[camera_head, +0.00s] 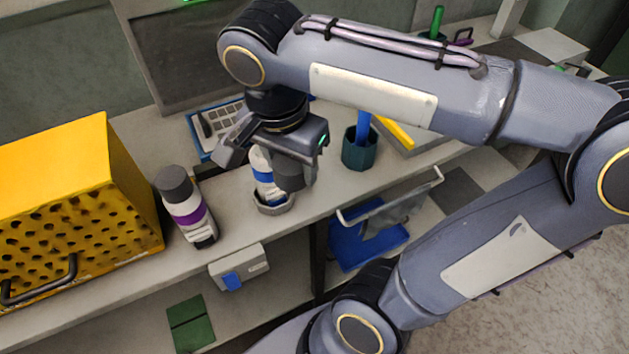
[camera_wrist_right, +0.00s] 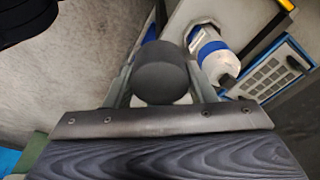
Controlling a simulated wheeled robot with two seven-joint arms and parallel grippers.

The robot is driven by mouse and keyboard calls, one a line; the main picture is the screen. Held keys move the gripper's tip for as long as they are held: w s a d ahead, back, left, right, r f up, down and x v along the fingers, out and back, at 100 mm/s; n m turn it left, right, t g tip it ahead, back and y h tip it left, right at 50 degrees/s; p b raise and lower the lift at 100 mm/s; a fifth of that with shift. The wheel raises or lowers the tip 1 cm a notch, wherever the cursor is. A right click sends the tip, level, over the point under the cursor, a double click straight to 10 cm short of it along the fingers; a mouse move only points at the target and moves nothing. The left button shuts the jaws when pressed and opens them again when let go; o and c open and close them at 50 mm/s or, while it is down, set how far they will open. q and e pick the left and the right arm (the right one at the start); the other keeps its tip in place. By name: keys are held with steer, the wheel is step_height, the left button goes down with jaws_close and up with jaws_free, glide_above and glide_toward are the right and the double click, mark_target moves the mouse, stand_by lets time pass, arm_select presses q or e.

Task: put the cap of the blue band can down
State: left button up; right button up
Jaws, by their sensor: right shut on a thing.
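My right gripper (camera_head: 287,158) is shut on a dark grey cap (camera_head: 289,176), which also shows between the fingers in the right wrist view (camera_wrist_right: 162,72). The white can with a blue band (camera_head: 262,174) stands in a pale holder (camera_head: 274,204) at the shelf's front edge. The gripper hides part of the can. My left gripper is out of view.
A purple band can (camera_head: 187,210) with a dark cap stands left, beside a yellow perforated box (camera_head: 75,195). A dark green cup (camera_head: 360,152) holding a blue item stands right. A calculator-like keypad (camera_head: 222,120) lies behind. A wire handle (camera_head: 390,200) juts below the front edge.

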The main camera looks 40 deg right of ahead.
steer(key=s+d+f+m+b, duration=0.2)
steer(key=d+f, duration=0.2)
steer(key=f, duration=0.4)
glide_above(324, 183)
steer(key=a, duration=0.1)
steer(key=f, duration=0.6)
steer(key=s+f, duration=0.1)
steer(key=f, duration=0.2)
steer(key=shift+a, duration=0.2)
steer(key=shift+w+d+f, duration=0.3)
steer(key=shift+w+f, duration=0.05)
steer(key=shift+f, duration=0.1)
steer(key=shift+w+d+f, duration=0.1)
steer(key=shift+f, duration=1.65)
steer(key=shift+f, duration=0.2)
steer(key=o, duration=0.9)
steer(key=shift+o, duration=0.2)
